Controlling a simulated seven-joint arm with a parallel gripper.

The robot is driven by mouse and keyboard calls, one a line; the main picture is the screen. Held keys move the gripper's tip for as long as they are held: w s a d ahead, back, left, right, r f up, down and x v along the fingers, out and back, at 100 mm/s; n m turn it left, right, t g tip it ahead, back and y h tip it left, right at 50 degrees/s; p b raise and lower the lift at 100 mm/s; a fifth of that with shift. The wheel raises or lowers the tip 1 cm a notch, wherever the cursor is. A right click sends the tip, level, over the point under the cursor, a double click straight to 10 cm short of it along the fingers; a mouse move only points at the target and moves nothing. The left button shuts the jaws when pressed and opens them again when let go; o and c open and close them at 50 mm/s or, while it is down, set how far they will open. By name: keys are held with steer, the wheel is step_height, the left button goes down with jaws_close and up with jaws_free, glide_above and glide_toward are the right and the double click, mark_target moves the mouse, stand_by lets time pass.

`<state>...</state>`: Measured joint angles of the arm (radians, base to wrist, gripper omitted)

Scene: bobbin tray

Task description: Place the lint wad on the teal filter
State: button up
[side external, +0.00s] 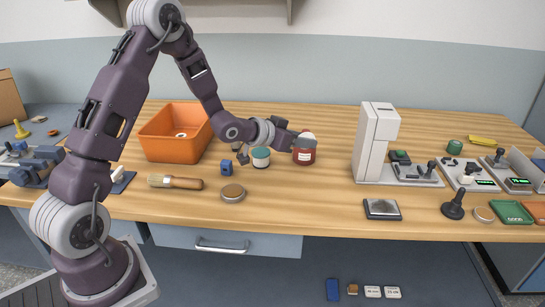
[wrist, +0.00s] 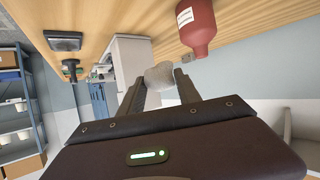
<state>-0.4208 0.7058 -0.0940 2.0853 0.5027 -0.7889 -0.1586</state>
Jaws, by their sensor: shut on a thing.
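A pale grey, rough lint wad (wrist: 162,75) sits between the fingertips of my gripper (wrist: 161,88) in the wrist view. My gripper is shut on it. In the side view the wad shows as a whitish lump (side external: 308,135) at the tip of my gripper (side external: 301,136), near the top of a red jar. A short pale cylinder with a teal top, which looks like the teal filter (side external: 261,153), stands on the table below and left of the wad. The wad is apart from it. The teal filter is not seen in the wrist view.
The red jar (side external: 304,154) with a white label stands close right of the filter; it also shows in the wrist view (wrist: 199,28). An orange bin (side external: 174,147), a brush (side external: 176,182) and a round brown-topped tin (side external: 232,193) lie around.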

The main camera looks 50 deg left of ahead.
mark_target(258, 153)
steer(key=s+a+r+n+y, duration=0.1)
steer(key=s+a, duration=0.1)
steer(key=a, duration=0.5)
steer(key=s+a+r+n+y, duration=0.1)
steer(key=a+r+y, duration=0.1)
steer(key=a, duration=0.5)
steer(key=f, duration=0.7)
steer(key=a+f, duration=0.1)
steer(key=f, duration=0.2)
steer(key=shift+s+a+f, duration=0.1)
steer(key=shift+s+f, duration=0.15)
steer(key=shift+s, duration=0.1)
steer(key=shift+f, duration=0.15)
steer(key=o, duration=1.3)
